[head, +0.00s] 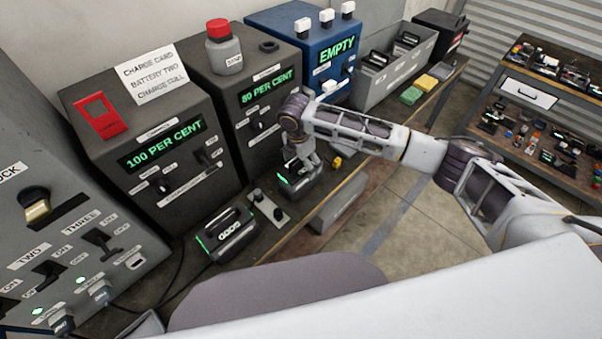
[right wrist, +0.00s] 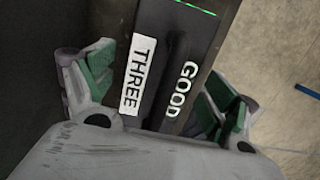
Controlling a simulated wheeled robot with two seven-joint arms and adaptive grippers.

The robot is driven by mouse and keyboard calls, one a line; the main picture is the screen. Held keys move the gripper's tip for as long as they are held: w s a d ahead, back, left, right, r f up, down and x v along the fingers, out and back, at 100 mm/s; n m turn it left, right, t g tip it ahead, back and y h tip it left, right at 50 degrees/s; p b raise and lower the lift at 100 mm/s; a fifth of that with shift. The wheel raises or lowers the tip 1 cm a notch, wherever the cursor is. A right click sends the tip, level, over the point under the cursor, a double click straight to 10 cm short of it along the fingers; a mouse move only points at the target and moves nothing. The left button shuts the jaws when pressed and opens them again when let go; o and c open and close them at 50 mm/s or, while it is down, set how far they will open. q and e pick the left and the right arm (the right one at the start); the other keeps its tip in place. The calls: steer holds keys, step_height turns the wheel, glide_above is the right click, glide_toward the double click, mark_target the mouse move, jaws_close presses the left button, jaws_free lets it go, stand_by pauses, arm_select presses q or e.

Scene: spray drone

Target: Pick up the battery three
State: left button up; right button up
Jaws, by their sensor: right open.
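Battery three (right wrist: 180,75) is a dark block with a raised handle and white labels reading THREE and GOOD in the right wrist view, with a green light strip on its far edge. In the head view it (head: 297,183) sits on the bench near the front edge, partly hidden by my gripper. My right gripper (head: 302,160) is just above it, pointing down. In the right wrist view its open green-padded fingers (right wrist: 165,100) lie on either side of the battery. I cannot tell whether they touch it. My left gripper is not in view.
Another battery (head: 228,235) with green lights stands on the bench to the left, and a small switch plate (head: 268,208) lies between them. Charger boxes reading 100 PER CENT (head: 165,145) and 80 PER CENT (head: 265,95) stand behind. A grey bin (head: 395,75) is farther right.

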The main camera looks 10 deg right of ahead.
steer(key=shift+f, duration=0.15)
stand_by(0.3)
jaws_close()
steer(key=shift+w, duration=0.1)
stand_by(0.4)
